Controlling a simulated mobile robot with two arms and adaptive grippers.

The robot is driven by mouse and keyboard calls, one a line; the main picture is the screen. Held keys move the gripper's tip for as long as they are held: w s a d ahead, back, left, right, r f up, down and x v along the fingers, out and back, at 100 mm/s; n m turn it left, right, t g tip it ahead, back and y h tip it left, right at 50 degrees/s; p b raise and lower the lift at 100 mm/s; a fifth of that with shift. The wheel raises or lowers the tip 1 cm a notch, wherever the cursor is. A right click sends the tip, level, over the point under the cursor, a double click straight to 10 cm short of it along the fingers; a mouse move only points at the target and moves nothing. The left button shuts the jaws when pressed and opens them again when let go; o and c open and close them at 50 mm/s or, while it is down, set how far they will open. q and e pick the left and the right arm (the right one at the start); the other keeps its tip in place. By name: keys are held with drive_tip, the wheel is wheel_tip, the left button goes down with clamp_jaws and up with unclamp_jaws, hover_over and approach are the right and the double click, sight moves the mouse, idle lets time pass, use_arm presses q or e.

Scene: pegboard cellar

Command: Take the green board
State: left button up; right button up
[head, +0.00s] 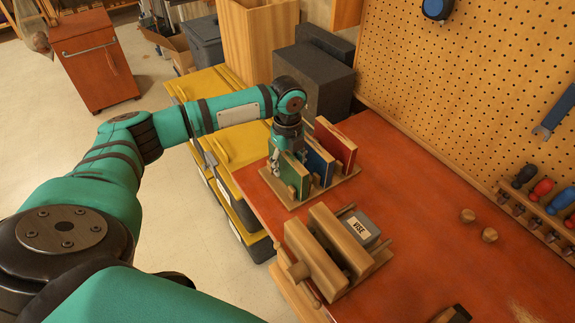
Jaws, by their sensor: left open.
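A green board (293,175) stands upright in a wooden rack (347,180) on the red bench top. A blue board (320,160) and a red board (336,146) stand in the same rack to its right. My left gripper (274,168) is open and points down at the left end of the green board. I cannot tell whether its fingers are around the board or beside it. The wrist hides part of the board tops. My right gripper is not in view.
A wooden vise (327,245) with a grey box labelled VISE (357,229) stands in front of the rack. Dark grey blocks (318,78) stand behind it. A pegboard (460,75) rises at the right. The red bench (420,222) is mostly clear right of the vise, with two wooden knobs (478,225).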

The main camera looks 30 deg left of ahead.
sight(288, 170)
use_arm(q)
wheel_tip(288, 170, down, 2)
drive_tip(key=shift+f, duration=0.2)
drive_tip(key=shift+w+f+p, duration=0.1)
drive_tip(key=shift+f+p, duration=0.2)
clamp_jaws()
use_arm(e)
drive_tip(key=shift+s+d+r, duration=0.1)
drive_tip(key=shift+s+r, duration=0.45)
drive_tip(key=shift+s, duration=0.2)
